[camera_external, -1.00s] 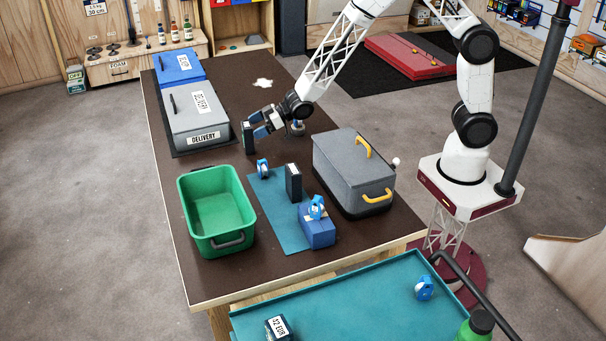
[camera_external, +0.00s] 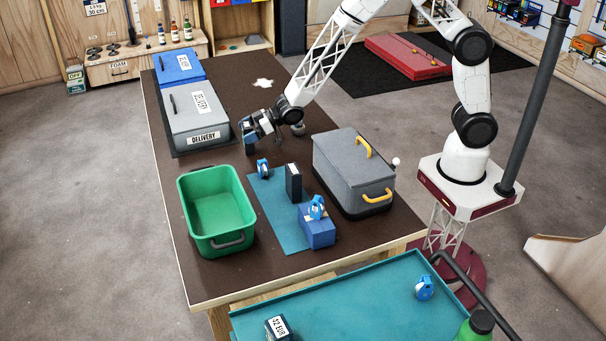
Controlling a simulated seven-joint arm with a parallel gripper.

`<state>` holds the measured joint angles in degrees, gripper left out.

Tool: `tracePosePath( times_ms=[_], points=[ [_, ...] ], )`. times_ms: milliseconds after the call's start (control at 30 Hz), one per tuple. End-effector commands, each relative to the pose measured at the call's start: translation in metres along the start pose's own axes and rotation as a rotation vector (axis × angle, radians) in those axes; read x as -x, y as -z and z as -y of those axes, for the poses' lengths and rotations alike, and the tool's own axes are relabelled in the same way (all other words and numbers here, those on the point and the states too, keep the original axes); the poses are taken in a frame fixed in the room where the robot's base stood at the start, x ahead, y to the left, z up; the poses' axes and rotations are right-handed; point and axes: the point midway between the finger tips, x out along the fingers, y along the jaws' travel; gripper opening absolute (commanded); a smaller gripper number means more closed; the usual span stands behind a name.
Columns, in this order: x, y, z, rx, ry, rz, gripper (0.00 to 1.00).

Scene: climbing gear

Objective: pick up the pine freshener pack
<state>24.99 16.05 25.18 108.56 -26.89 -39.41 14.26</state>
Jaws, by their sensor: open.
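My gripper (camera_external: 254,128) is low over the brown table, between the grey delivery box and the grey lidded case. It is open. A small dark upright pack (camera_external: 249,144) stands right at its fingertips, partly covered by them; I cannot tell whether they touch it. A similar black upright pack (camera_external: 293,184) stands on the teal mat. No label is readable on either, so I cannot tell which is the pine freshener pack.
The green bin (camera_external: 184,205) stands at front left and the grey delivery box (camera_external: 196,115) behind it. The grey case (camera_external: 345,165) with yellow handles stands right. The teal mat (camera_external: 283,232) holds blue rolls and a blue box (camera_external: 318,232). The table's back is mostly clear.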

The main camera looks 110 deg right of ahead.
Motion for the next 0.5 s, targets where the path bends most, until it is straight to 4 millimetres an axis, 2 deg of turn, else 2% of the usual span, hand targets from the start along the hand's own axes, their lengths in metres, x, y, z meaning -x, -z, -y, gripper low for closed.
tracePosePath(
  times_ms=[167,500],
  points=[
    [0.0001,0.0,0.0,0.0,0.0,0.0,0.98],
    [0.0001,0.0002,-0.0001,0.0,0.0,0.0,0.46]
  ],
)
